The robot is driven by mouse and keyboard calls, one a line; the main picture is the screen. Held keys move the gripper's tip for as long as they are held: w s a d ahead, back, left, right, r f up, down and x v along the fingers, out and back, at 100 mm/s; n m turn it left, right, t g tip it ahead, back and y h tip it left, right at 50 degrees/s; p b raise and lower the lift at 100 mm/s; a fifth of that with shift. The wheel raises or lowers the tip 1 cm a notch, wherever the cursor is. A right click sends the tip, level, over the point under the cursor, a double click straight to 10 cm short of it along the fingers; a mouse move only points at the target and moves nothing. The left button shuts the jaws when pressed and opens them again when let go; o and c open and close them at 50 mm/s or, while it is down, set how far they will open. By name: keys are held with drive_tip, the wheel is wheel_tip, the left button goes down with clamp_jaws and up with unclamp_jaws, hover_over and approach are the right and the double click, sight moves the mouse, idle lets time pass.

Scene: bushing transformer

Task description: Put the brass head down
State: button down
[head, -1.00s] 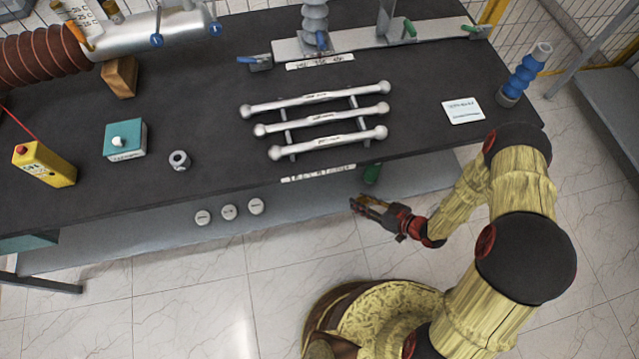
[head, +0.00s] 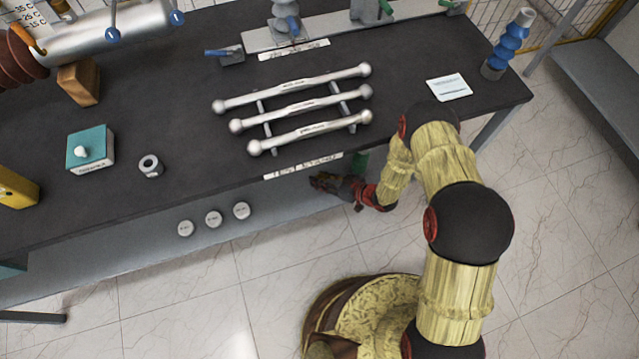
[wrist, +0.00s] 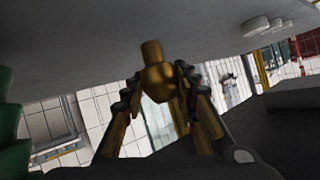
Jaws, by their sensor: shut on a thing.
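The brass head (wrist: 158,80) is a round golden ball with a short cylindrical neck, seen in the wrist view between the fingertips. My gripper (wrist: 160,85) is shut on it. In the head view my gripper (head: 322,182) is low at the front edge of the dark table, over the grey lower shelf (head: 130,265). The brass head cannot be made out there. In the wrist view the grey shelf surface (wrist: 110,35) runs across the top of the tilted picture, close to the brass neck; whether they touch I cannot tell.
Several pale discs (head: 213,219) lie on the lower shelf left of my gripper. Metal rods on a rack (head: 295,105) stand on the tabletop above.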

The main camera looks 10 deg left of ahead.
drive_tip(key=shift+w+a+f, duration=0.15)
drive_tip(key=shift+a+f, duration=0.05)
drive_tip(key=shift+f, duration=0.15)
wheel_tip(320, 180, down, 3)
drive_tip(key=shift+f+b, duration=0.15)
drive_tip(key=shift+b, duration=0.8)
drive_tip(key=shift+a, duration=0.1)
drive_tip(key=c, duration=1.4)
unclamp_jaws()
